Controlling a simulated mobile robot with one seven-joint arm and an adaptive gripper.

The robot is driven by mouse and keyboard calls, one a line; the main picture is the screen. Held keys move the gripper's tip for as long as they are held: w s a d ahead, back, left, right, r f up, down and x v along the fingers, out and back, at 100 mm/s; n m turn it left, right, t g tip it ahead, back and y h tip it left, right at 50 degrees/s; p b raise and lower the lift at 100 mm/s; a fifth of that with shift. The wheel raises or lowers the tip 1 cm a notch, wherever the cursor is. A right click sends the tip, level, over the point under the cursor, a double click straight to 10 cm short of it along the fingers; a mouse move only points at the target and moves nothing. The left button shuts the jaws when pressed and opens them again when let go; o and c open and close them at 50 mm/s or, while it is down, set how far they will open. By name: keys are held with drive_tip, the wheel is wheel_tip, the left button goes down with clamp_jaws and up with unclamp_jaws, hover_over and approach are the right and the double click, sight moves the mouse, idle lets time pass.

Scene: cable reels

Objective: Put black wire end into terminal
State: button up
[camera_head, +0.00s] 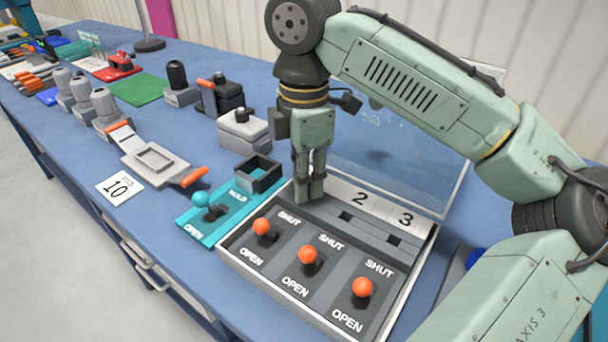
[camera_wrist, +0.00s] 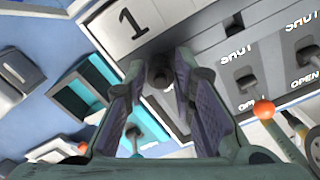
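My gripper (camera_head: 310,194) points down over the back left of the terminal box (camera_head: 228,252), at slot 1, whose label it hides in the head view. In the wrist view, my gripper (camera_wrist: 160,75) has its fingertips close about a short dark round piece (camera_wrist: 159,73), which looks like the black wire end. The number 1 label (camera_wrist: 132,22) is just beyond it. I cannot tell whether the piece is inside the terminal or just above it. No trailing wire is clearly visible. Slots 2 (camera_head: 346,216) and 3 (camera_head: 393,240) look empty. Three orange-knobbed levers stand along the front, marked SHUT and OPEN.
A teal mold fixture (camera_head: 222,218) with a lever and dark square box stands left of the terminal box. A clear raised lid (camera_head: 400,165) is behind.

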drive_tip(key=o, duration=0.4)
drive_tip(key=shift+c, duration=0.2)
wheel_tip(320, 180, up, 12)
idle(0.4)
drive_tip(key=shift+s, duration=0.1)
